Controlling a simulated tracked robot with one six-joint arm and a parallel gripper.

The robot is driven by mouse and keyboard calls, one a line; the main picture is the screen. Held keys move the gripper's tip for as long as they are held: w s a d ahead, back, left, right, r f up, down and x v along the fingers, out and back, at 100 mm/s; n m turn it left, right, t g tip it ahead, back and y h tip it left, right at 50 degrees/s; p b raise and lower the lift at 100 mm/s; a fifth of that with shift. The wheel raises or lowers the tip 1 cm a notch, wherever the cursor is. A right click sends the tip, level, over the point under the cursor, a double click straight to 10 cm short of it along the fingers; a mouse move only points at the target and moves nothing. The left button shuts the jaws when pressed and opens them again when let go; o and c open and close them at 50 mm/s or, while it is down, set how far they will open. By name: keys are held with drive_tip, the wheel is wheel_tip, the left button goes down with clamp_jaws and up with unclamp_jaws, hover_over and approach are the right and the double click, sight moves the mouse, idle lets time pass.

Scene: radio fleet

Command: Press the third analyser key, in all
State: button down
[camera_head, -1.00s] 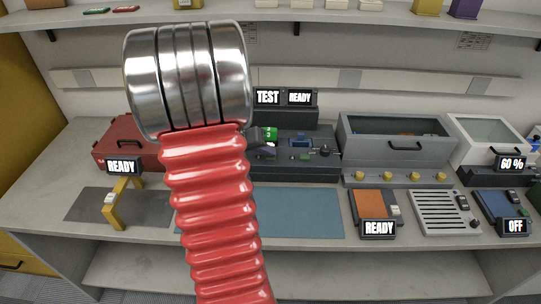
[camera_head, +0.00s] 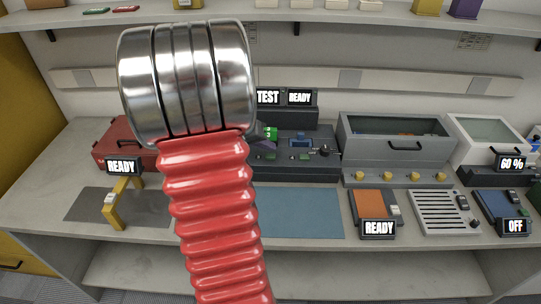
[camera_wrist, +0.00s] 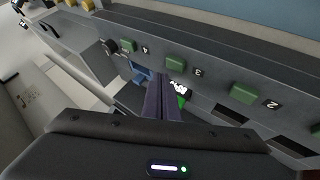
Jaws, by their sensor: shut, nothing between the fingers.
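The grey analyser (camera_head: 320,172) stands at the back middle of the bench, partly hidden by my arm in the head view. In the wrist view its panel carries green keys in a row: one by a 2 (camera_wrist: 243,93), the third key (camera_wrist: 175,63) by a 3, and one by a 4 (camera_wrist: 127,46). My gripper (camera_wrist: 164,78) is shut and empty, its dark purple fingertips just beside the third key. I cannot tell whether they touch it.
A sign (camera_head: 268,97) above the analyser reads TEST, and one beside it (camera_head: 300,98) reads READY. The blue mat (camera_head: 300,213) in front is bare.

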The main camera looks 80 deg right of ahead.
sight(267, 158)
drive_tip(key=shift+r, duration=2.3)
drive_tip(key=shift+a+f+n, duration=0.1)
drive_tip(key=shift+n, duration=0.4)
drive_tip(key=w+a+n+t+y, duration=0.3)
drive_tip(key=w+a, duration=0.4)
drive_tip(key=a, duration=0.8)
drive_tip(key=w+a+n+t+y, duration=0.1)
drive_tip(key=w+a+n+t, duration=0.4)
drive_tip(key=a, duration=1)
drive_tip(key=w+a+r+n+t+y, duration=0.1)
drive_tip(key=a+r+n, duration=0.1)
drive_tip(key=a, duration=0.5)
drive_tip(key=w+a+r+n+t+y, duration=0.1)
drive_tip(key=w+a+r+n, duration=0.1)
drive_tip(key=a, duration=0.6)
drive_tip(key=w+a+r+n+t+y, duration=0.1)
drive_tip(key=a+r+n, duration=0.2)
drive_tip(key=a, duration=0.5)
drive_tip(key=shift+w+r, duration=0.3)
drive_tip(key=shift+w, duration=0.1)
